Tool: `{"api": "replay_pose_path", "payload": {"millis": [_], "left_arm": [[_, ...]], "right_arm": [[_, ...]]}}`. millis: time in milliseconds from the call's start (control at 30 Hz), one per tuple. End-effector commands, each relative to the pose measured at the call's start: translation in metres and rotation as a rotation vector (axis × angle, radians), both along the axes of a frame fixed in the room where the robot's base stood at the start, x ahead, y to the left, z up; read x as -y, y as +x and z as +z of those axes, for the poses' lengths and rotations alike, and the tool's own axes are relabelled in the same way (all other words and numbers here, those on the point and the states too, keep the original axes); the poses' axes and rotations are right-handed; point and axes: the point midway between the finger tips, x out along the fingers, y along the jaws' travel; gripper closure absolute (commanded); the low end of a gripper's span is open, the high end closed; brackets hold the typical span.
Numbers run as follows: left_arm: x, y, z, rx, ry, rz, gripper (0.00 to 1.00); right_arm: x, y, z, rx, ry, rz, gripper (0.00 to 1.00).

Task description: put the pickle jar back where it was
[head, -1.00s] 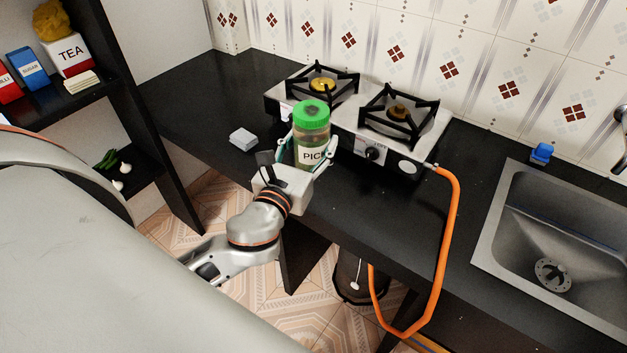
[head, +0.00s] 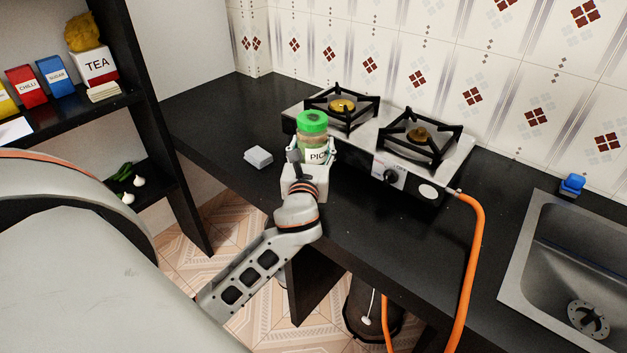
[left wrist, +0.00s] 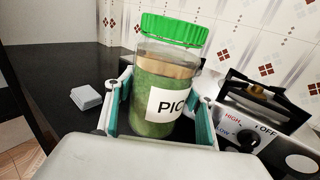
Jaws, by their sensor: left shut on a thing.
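The pickle jar (head: 313,140) has a green lid, clear upper part and a white label reading "PIC". It is upright at the front left of the stove, over the black counter. My left gripper (head: 311,165) is shut around the jar's lower half. In the left wrist view the jar (left wrist: 165,85) stands between the two teal-padded fingers of the gripper (left wrist: 158,118). The jar's base is hidden, so I cannot tell whether it touches the counter. My right gripper is not in view.
A two-burner stove (head: 388,175) stands right behind the jar. A small white block (head: 258,156) lies on the counter (head: 215,130) to the left. An orange hose (head: 470,270) hangs over the front edge; a sink (head: 520,250) is at right. Shelves (head: 75,120) stand at left.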

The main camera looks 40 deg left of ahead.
Motion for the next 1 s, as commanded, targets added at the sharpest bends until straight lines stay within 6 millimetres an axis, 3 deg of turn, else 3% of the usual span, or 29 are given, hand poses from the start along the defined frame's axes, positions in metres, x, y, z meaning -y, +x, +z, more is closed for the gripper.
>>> {"api": "replay_pose_path", "payload": {"millis": [33,167,467,700,1000], "left_arm": [[0.000,0.000,-0.016,-0.002,0.000,-0.001,0.72],[0.000,0.000,-0.038,-0.002,0.001,-0.001,0.72],[0.000,0.000,-0.055,0.003,0.002,0.000,0.72],[0.000,0.000,-0.089,0.000,0.002,0.000,0.72],[0.000,0.000,-0.092,0.005,0.002,-0.001,0.72]], "right_arm": [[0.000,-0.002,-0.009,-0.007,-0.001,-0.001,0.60],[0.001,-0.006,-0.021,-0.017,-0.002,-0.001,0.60],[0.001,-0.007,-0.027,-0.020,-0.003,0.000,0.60],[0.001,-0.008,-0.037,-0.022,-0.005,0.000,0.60],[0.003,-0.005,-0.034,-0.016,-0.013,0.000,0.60]]}}
